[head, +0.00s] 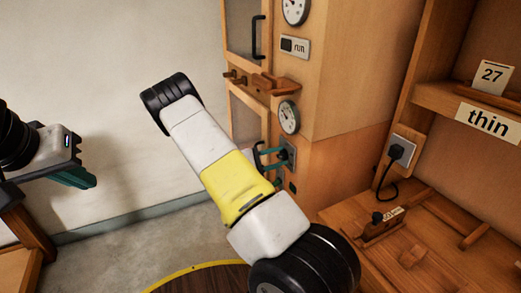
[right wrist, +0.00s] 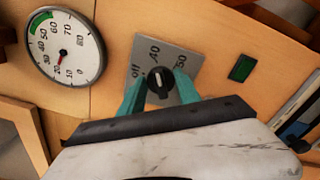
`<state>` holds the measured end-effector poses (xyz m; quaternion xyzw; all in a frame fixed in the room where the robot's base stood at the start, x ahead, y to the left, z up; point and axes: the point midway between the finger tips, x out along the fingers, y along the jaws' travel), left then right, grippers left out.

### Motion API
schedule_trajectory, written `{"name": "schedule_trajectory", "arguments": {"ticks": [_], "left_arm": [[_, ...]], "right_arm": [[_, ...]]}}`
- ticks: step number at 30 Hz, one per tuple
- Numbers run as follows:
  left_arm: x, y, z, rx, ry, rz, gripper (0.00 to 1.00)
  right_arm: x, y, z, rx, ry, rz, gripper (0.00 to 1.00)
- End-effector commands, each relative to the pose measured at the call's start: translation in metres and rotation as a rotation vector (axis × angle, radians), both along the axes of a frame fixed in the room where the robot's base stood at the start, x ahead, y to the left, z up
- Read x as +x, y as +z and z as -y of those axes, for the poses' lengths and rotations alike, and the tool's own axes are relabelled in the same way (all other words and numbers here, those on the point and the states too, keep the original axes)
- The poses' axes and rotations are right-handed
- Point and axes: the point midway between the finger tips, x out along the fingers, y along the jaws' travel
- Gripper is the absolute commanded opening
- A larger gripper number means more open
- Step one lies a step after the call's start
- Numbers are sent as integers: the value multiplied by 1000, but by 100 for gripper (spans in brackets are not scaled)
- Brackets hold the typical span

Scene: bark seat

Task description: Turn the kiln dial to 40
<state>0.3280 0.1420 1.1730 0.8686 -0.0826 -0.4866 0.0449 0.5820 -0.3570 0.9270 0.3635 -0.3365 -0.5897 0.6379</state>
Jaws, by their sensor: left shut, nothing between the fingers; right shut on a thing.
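The kiln dial (right wrist: 158,80) is a black knob with a pale mark, on a grey plate (right wrist: 186,58) lettered "off", "40" and what looks like "50". I cannot tell for certain which label the mark points at. My right gripper (right wrist: 160,92) has its teal fingers on both sides of the knob, shut on it. In the head view the right gripper (head: 272,165) is at the plate on the kiln front, partly hidden behind my right arm. My left gripper (head: 78,178) is shut and empty at the far left, away from the kiln.
A round gauge (right wrist: 65,47) with a green band has its red needle near 20. A dark green rectangle (right wrist: 242,67) is right of the plate. In the head view, a "run" sign (head: 294,47) is above, and a wooden bench (head: 440,240) with a plugged socket (head: 400,150) stands at right.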

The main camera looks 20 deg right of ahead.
Motion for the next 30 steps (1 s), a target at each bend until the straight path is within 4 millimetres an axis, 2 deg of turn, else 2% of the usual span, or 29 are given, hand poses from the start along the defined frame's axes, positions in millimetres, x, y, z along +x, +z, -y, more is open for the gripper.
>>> {"name": "schedule_trajectory", "arguments": {"ticks": [14, 15, 17, 26, 30], "left_arm": [[0, 0, 0, 0, 0, 0, 0], [0, 0, 0, 0, 0, 0, 0], [0, 0, 0, 0, 0, 0, 0], [0, 0, 0, 0, 0, 0, 0], [0, 0, 0, 0, 0, 0, 0]], "right_arm": [[0, -1, -1, 3, 1, 11, 0], [0, -1, -1, 3, 1, 11, 47], [0, -1, -1, 2, 0, 11, 59], [0, 0, -1, 2, 0, 11, 60], [0, 0, -12, 2, 3, 11, 60]]}}
